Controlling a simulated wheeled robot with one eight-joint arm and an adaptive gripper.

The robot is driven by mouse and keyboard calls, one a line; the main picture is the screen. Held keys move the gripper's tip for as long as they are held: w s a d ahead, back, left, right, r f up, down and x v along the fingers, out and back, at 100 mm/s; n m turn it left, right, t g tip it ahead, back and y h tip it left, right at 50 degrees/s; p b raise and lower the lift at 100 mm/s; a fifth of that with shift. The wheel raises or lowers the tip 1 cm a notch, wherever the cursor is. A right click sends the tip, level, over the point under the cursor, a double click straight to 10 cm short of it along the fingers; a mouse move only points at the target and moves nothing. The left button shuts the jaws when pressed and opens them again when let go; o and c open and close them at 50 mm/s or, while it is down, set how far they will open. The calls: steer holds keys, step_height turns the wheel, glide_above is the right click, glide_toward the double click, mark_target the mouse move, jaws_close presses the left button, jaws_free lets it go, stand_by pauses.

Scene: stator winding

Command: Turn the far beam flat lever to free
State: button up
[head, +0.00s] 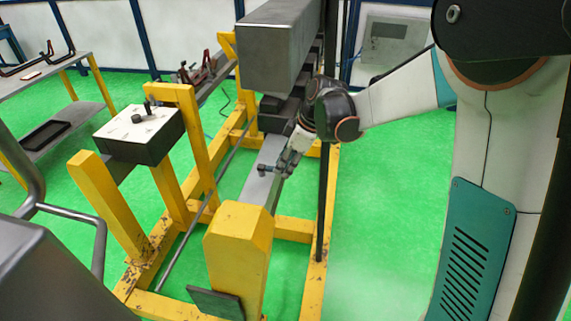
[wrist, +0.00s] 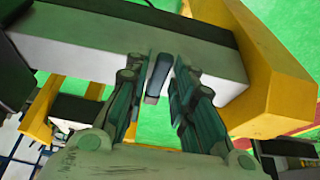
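The flat lever (wrist: 157,80) is a short dark grey bar on the grey beam (wrist: 75,50) in the wrist view. My gripper (wrist: 160,72) has its two dark green fingers apart, one on each side of the lever. Whether either finger touches it I cannot tell. In the head view my gripper (head: 280,168) is low over the light top of the beam (head: 262,183), behind the near yellow post. A small dark piece shows at its tip there, too small to tell as lever or finger.
A large grey block (head: 278,50) hangs over the beam's far part. The yellow frame (head: 240,245) stands around the beam, with a dark upright rod (head: 323,190) on the right. A control box (head: 138,135) and a shelf table (head: 45,72) are left. Green floor (head: 385,200) is clear right.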

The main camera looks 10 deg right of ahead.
stand_by(0.3)
steer(key=v, duration=1.2)
steer(key=shift+s+d, duration=0.1)
steer(key=shift+s, duration=0.05)
steer(key=s+d+f+m+t+h+b, duration=0.2)
steer(key=s+m, duration=0.5)
steer(key=s, duration=0.4)
steer(key=s+d+f+m+t+h+b, duration=0.2)
steer(key=s+m, duration=0.4)
steer(key=s, duration=0.6)
step_height(320, 180, down, 2)
steer(key=shift+s+d+f+m+t+b, duration=0.15)
steer(key=shift+s+m+t+b, duration=0.2)
steer(key=shift+t+b, duration=0.4)
steer(key=shift+d, duration=0.1)
